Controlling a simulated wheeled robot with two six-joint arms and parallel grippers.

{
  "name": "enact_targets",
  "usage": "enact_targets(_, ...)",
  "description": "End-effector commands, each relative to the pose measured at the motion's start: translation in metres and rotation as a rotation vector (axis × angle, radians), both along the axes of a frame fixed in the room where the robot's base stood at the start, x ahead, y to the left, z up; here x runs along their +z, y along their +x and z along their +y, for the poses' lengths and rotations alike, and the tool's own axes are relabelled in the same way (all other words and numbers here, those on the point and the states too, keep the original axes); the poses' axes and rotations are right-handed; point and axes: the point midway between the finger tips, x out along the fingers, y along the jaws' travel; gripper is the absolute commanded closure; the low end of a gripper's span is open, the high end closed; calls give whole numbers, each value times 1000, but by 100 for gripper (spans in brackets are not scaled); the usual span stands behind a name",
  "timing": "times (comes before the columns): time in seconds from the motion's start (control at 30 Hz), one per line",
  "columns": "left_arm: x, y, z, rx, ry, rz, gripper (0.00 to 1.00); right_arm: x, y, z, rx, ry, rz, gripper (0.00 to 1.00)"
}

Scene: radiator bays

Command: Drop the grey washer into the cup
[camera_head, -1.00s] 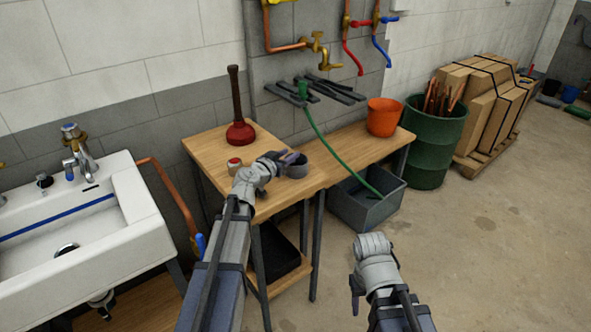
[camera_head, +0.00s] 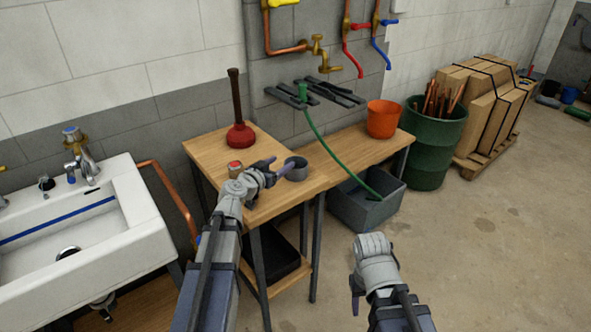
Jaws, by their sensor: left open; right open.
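A small grey cup (camera_head: 299,174) stands on the wooden workbench (camera_head: 213,150), near its front edge. My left gripper (camera_head: 281,165) is open just left of the cup, with one finger overlapping the cup's rim in the picture. I cannot tell whether it touches the cup. I cannot make out the grey washer; it may be hidden in the cup or behind the gripper. My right gripper (camera_head: 356,288) is low over the floor at the front, away from the bench; its jaws are mostly turned from view.
A red-topped item (camera_head: 234,168) and a plunger (camera_head: 240,134) stand left of the cup. An orange bucket (camera_head: 382,118) is on the bench's right part. A green hose (camera_head: 322,142) runs down to a grey bin (camera_head: 362,208). A white sink (camera_head: 130,227) is at left.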

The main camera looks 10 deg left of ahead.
Motion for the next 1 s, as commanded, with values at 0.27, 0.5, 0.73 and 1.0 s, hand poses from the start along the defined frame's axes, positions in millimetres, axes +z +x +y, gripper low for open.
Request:
enact_targets(0.27, 4, -21, 5, 0, 1, 0, 34, 4, 0, 0, 0, 0, 0, 50)
enact_targets(0.5, 4, -20, 5, 0, 0, 0, 34, 4, 0, 0, 0, 0, 0, 50)
enact_targets(0.73, -13, -30, -40, -103, -1, 84, 34, 4, 0, 0, 0, 0, 0, 50)
enact_targets(1.0, -101, -119, -180, -387, 74, 583, 34, 4, 0, 0, 0, 0, 0, 50)
